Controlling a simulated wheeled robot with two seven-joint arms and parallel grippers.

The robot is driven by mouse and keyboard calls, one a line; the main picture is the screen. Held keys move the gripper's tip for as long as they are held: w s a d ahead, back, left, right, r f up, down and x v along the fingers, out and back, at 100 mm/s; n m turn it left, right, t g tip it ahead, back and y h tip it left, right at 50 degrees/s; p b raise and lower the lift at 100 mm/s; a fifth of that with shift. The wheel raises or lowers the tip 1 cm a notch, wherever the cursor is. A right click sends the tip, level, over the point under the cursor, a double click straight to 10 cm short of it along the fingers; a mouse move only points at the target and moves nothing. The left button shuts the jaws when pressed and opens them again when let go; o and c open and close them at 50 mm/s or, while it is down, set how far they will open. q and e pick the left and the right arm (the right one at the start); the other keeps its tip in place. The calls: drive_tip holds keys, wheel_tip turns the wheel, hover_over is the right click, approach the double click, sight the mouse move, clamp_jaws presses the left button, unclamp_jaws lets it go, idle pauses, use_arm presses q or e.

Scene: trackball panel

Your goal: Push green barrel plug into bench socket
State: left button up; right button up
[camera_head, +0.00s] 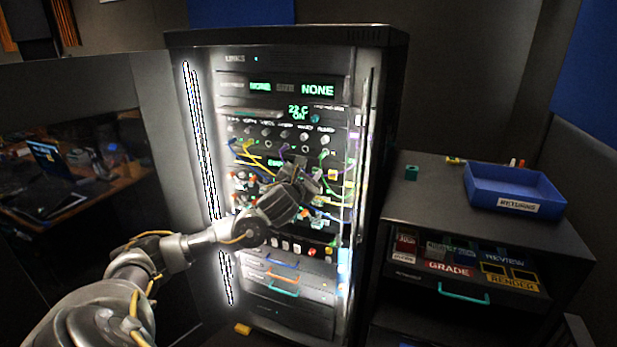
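My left arm comes in from the lower left, and my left gripper (306,180) is in front of the rack's patch panel. Its fingers are small and dark against the cables, so I cannot tell whether they are open or hold anything. Green cables (322,157) show just right of and above the gripper, but I cannot clearly make out a green barrel plug. A row of knobs and round sockets (268,143) runs across the panel above the gripper. Which of them is the bench socket I cannot tell. My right gripper is out of view.
The lit rack (385,110) has yellow, purple and blue cables hanging across its front. A dark cabinet (440,192) at the right carries a teal block (411,172) and a blue RETURNS tray (515,208). Its drawer (465,293) holds labelled cards. A yellow block (242,329) lies low near the rack.

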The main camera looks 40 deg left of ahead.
use_arm(q)
drive_tip(key=shift+s, duration=0.3)
idle(0.6)
